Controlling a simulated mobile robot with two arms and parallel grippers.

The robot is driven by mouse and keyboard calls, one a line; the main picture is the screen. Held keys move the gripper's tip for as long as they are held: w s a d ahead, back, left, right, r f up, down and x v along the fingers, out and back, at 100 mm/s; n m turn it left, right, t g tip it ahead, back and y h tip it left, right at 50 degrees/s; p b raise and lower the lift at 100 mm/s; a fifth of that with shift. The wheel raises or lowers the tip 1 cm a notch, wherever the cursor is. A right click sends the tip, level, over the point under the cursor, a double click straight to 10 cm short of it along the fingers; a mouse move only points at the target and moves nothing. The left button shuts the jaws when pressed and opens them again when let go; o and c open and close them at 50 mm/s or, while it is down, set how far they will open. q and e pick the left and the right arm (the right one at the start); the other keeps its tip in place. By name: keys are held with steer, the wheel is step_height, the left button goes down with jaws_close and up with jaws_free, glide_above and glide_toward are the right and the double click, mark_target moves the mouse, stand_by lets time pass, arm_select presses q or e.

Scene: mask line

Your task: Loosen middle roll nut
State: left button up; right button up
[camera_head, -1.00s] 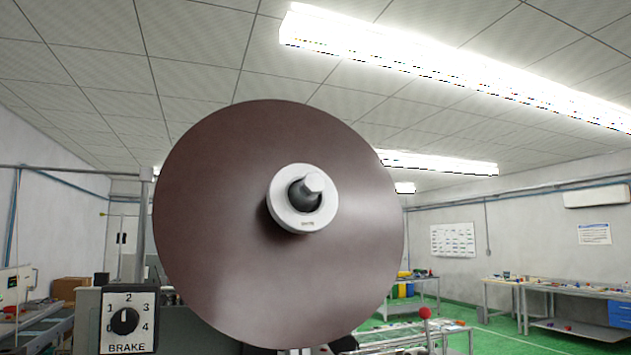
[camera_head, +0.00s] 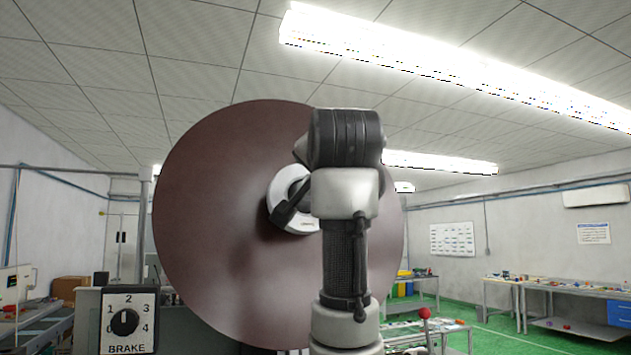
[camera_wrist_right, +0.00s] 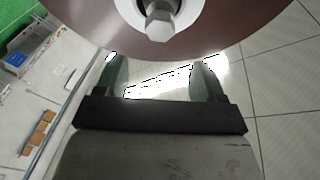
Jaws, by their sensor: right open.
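The brown roll disc (camera_head: 225,210) faces me in the head view, with a white round nut (camera_head: 287,185) at its centre. My right arm stands in front of the disc and hides the nut's right part and the shaft end. One dark finger crosses the nut's lower left in that view. In the right wrist view the grey hex shaft end (camera_wrist_right: 160,24) pokes out of the white nut (camera_wrist_right: 131,10) at the top. My right gripper (camera_wrist_right: 162,68) is open and empty, its two fingers apart just below the shaft end. My left gripper is not in view.
A brake dial (camera_head: 126,320) marked with numbers sits at the lower left. A red ball knob (camera_head: 425,313) stands at the lower right. Workbenches (camera_head: 560,305) line the right wall, with green floor in front.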

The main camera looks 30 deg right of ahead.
steer(key=p+x, duration=0.5)
steer(key=x, duration=0.5)
steer(key=shift+w+f, duration=0.1)
steer(key=shift+w, duration=0.2)
steer(key=c, duration=0.9)
steer(key=shift+c, duration=0.2)
